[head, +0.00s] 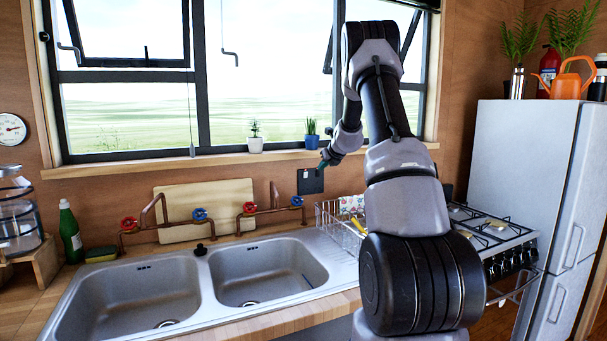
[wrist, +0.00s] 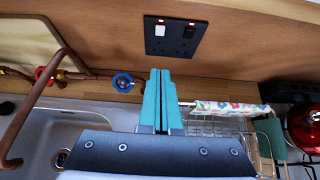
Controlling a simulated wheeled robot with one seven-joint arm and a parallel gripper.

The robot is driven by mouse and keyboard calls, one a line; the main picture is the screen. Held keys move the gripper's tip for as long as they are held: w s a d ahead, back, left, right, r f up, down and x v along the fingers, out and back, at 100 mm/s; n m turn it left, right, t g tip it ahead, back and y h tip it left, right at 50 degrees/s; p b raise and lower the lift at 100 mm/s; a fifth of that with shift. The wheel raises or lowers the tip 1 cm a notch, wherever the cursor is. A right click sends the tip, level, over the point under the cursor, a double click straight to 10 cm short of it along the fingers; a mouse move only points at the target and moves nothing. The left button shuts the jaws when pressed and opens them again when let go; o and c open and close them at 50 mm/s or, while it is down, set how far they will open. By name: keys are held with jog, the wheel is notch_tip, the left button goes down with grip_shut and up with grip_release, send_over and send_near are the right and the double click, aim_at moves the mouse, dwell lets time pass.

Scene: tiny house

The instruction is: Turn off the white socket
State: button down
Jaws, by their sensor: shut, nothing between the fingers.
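A black double socket plate (wrist: 174,38) is on the wooden wall at the top of the wrist view. It has a white switch (wrist: 160,31) on its left and a dark switch (wrist: 188,31) on its right. The plate also shows in the head view (head: 311,184), below the window sill. My gripper (wrist: 160,72) has teal fingers pressed together with nothing between them. In the wrist view its tips are just below the plate and a little left of its middle. In the head view my gripper (head: 323,166) is in front of the plate's upper right. I cannot tell whether it touches.
Copper pipes with a blue valve (wrist: 123,82) and a red valve (wrist: 45,75) are left of the gripper. A dish rack (head: 335,222) with a patterned cloth (wrist: 232,108) is to the right. A red kettle (wrist: 304,128) is farther right. The double sink (head: 196,250) is below.

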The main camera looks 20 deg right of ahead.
send_near(306, 174)
jog(key=x, duration=0.4)
jog(key=f+x, duration=0.1)
jog(key=x, duration=0.1)
jog(key=shift+s+d, duration=0.1)
jog(key=shift+s, duration=0.1)
jog(key=shift+w, duration=0.2)
jog(key=shift+w+r, duration=0.25)
jog(key=shift+w, duration=0.1)
jog(key=shift+r, duration=0.1)
